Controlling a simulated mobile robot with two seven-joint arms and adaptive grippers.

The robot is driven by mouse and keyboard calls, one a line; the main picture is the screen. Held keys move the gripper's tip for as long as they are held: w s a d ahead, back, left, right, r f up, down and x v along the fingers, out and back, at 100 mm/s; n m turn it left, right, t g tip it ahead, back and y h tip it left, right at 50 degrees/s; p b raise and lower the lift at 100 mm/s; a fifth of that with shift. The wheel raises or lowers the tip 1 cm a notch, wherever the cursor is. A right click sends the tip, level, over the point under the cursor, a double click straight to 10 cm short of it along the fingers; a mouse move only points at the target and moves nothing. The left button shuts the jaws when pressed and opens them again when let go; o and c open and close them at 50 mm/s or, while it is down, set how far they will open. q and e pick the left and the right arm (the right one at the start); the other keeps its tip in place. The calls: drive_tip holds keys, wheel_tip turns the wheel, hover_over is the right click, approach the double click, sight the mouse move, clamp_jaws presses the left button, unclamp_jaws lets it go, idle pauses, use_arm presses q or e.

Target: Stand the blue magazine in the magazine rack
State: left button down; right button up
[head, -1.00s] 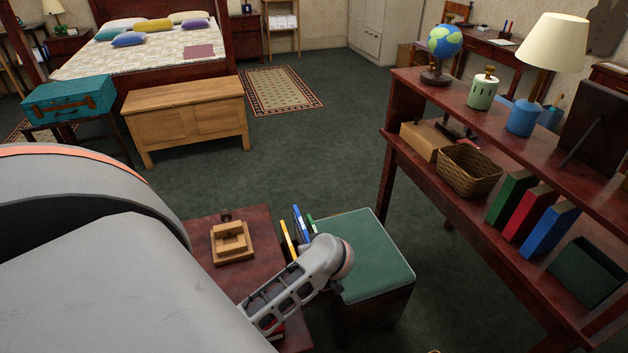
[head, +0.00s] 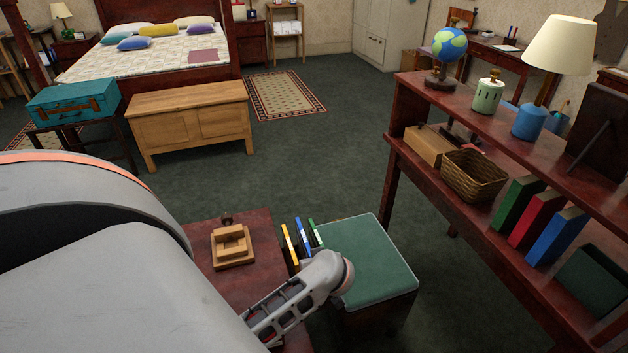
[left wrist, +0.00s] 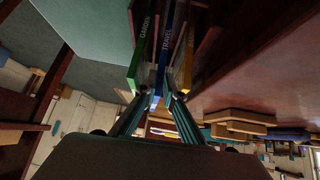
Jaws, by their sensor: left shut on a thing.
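The blue magazine (head: 303,238) stands upright between a yellow magazine (head: 290,245) and a green magazine (head: 316,234), beside the dark red side table. In the left wrist view the blue magazine (left wrist: 167,45), lettered TRAVEL, runs up between the green one lettered GARDEN (left wrist: 144,45) and the yellow one (left wrist: 187,70). My left gripper (left wrist: 160,97) is shut on the blue magazine's near end. In the head view my arm hides its fingers. The magazine rack is mostly hidden; I cannot tell whether the blue magazine touches its bottom. My right gripper is out of view.
The side table (head: 258,273) bears a small wooden stand (head: 232,250). A green-cushioned stool (head: 372,262) is close on the right of the magazines. A dark red shelf unit (head: 400,150) with a basket and books stands further right. Open carpet (head: 320,170) is beyond.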

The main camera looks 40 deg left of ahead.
use_arm(q)
drive_tip(key=c, duration=2.2)
unclamp_jaws()
drive_tip(key=shift+o, duration=0.2)
